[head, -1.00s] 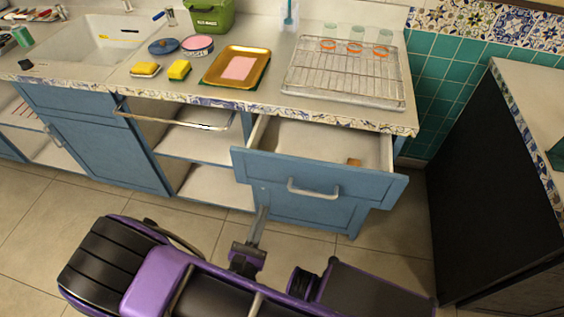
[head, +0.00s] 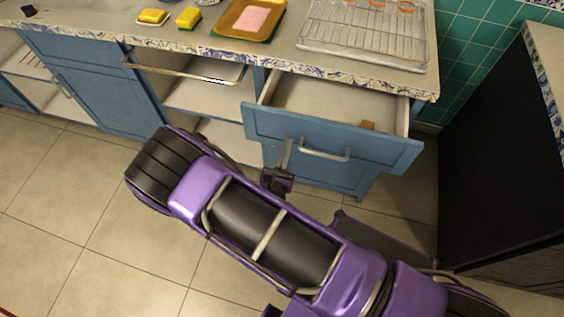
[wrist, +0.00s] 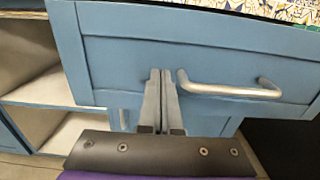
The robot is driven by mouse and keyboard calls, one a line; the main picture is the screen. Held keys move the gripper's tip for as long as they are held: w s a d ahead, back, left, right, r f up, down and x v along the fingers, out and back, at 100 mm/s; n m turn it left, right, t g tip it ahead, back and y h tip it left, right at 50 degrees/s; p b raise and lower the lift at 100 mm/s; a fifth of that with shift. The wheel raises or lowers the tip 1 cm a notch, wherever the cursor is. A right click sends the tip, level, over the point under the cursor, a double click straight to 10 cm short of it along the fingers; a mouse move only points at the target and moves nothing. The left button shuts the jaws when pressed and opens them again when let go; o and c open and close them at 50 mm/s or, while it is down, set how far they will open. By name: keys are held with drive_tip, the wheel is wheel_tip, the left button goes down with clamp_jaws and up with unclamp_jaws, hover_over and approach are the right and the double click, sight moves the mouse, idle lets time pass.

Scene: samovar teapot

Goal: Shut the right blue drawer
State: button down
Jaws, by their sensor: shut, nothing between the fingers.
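The right blue drawer (head: 362,147) is pulled well out from under the counter, and its open inside shows in the head view. Its blue front and silver bar handle (head: 324,151) also show in the wrist view, with the handle (wrist: 230,88) right of the fingers. My gripper (wrist: 160,75) is shut and empty, its fingertips in front of the drawer front just left of the handle. I cannot tell whether they touch the front. In the head view my gripper (head: 286,150) is partly hidden by my arm.
A small brown thing (head: 368,125) lies inside the drawer. Left of it are open shelves (head: 205,97) with a metal bar across the top. A wire rack (head: 365,38), a gold tray (head: 232,28) and sponges (head: 189,18) stand on the counter. A dark cabinet (head: 500,150) stands at the right.

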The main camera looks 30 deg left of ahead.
drive_tip(key=shift+x, duration=0.95)
drive_tip(key=shift+w, duration=0.15)
drive_tip(key=b, duration=0.3)
hover_over(302, 110)
drive_tip(key=shift+s+d, duration=0.15)
drive_tip(key=shift+s, duration=0.25)
drive_tip(key=shift+w, duration=0.25)
drive_tip(key=shift+w+r, duration=0.15)
drive_tip(key=shift+w, duration=0.05)
drive_tip(key=shift+r, duration=0.1)
